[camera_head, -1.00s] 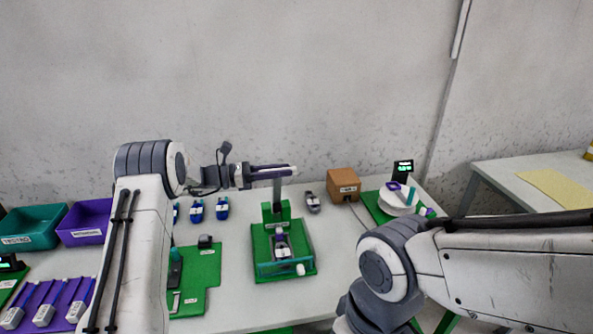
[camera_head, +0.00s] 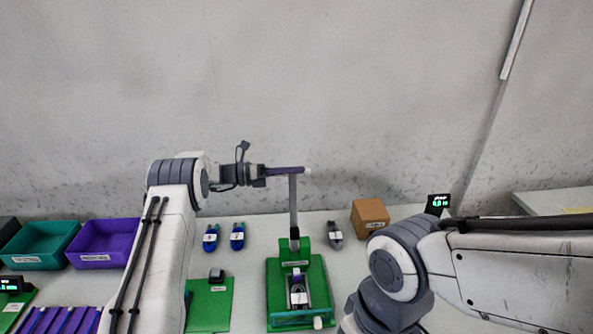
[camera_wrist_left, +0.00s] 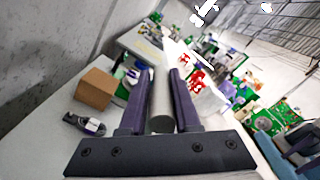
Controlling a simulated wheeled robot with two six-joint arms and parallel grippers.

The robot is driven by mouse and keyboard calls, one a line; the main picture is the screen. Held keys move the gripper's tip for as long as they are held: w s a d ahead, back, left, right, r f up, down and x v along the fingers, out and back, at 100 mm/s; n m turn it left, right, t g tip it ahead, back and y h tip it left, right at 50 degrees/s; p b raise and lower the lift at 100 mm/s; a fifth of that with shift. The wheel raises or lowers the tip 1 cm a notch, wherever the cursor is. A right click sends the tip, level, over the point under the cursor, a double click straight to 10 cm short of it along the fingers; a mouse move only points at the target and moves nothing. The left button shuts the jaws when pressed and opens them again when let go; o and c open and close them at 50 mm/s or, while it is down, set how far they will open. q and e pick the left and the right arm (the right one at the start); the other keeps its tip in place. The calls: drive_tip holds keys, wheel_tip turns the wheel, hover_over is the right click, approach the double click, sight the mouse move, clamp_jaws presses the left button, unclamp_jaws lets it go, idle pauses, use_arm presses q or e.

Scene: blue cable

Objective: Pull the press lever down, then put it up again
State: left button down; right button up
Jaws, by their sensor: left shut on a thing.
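The press (camera_head: 296,290) has a green base and stands on the table in the middle of the head view. Its grey lever (camera_head: 293,205) stands up from the green block at the back of the base. My left gripper (camera_head: 298,170) is at the top of the lever, shut on its end. In the left wrist view the fingers of my left gripper (camera_wrist_left: 160,95) lie on both sides of a grey round bar, the lever's handle (camera_wrist_left: 161,105). A dark and white part (camera_head: 298,293) sits in the press. My right gripper is out of view; only its arm shows.
A brown box (camera_head: 370,217) and a grey connector (camera_head: 335,235) stand right of the press. Blue connectors (camera_head: 237,237), a green board (camera_head: 208,305), a purple bin (camera_head: 105,242) and a teal bin (camera_head: 40,245) lie to the left. Behind is a bare wall.

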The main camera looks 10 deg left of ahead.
use_arm(q)
drive_tip(key=shift+w+a+f, duration=0.15)
drive_tip(key=shift+f, duration=0.4)
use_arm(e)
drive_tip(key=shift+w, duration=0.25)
use_arm(q)
drive_tip(key=c, duration=0.7)
unclamp_jaws()
drive_tip(key=shift+w, duration=0.1)
drive_tip(key=shift+r, duration=0.15)
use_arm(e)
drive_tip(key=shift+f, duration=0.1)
